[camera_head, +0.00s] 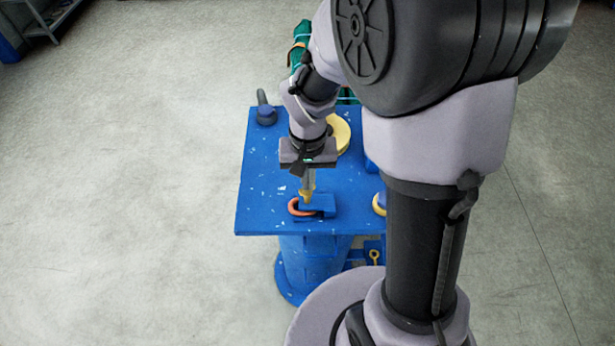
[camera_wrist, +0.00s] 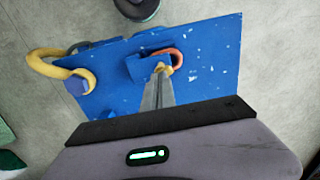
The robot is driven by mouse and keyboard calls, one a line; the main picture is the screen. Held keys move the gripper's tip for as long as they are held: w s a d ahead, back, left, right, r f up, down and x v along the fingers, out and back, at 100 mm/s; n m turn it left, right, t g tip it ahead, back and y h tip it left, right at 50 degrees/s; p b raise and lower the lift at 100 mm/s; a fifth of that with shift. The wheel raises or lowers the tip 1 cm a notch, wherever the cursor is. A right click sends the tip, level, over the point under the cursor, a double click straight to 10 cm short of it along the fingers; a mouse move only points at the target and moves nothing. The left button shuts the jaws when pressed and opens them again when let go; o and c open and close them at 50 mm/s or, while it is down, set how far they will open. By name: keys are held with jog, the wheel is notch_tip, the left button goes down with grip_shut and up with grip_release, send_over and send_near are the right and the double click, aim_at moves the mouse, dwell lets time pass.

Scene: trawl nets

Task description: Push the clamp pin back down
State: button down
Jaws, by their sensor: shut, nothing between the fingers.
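The clamp is a small blue block (camera_head: 318,205) near the front edge of the blue table (camera_head: 262,185). An orange ring (camera_head: 293,207) sits at its left side in the head view. The yellow clamp pin (camera_head: 306,196) stands at the block, directly below my gripper (camera_head: 308,186). In the wrist view, the block (camera_wrist: 138,69), the ring (camera_wrist: 178,54) and the top of the pin (camera_wrist: 165,69) show around my fingertips (camera_wrist: 159,72). My gripper points down, shut and empty, with its tips at the pin's head. I cannot tell whether they touch. The fingers partly hide the pin.
A yellow round part (camera_head: 341,133) and a blue knob (camera_head: 266,115) sit farther back on the table. Green netting (camera_head: 301,36) is behind. Open floor lies left.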

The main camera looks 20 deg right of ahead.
notch_tip(320, 180, down, 4)
jog(key=b, duration=0.3)
jog(key=shift+r, duration=0.2)
jog(key=shift+s+r, duration=0.15)
jog(key=shift+r, duration=0.05)
jog(key=r+p, duration=0.4)
jog(key=r, duration=0.1)
jog(key=shift+w+r, duration=0.25)
jog(key=shift+w, duration=0.1)
notch_tip(320, 180, up, 8)
jog(key=s+a+f+t+b, duration=0.1)
jog(key=s+f+b, duration=0.3)
jog(key=f+b, duration=0.4)
jog(key=s+a+f+t+y+b, duration=0.1)
jog(key=s+f+t+b, duration=0.2)
jog(key=f+b, duration=0.6)
jog(key=s+a+f+t+y+b, duration=0.1)
jog(key=s+f+b, duration=0.6)
jog(key=b, duration=1.2)
jog(key=shift+a+f+m+t, duration=0.4)
jog(key=shift+a+f, duration=0.15)
jog(key=shift+f, duration=0.4)
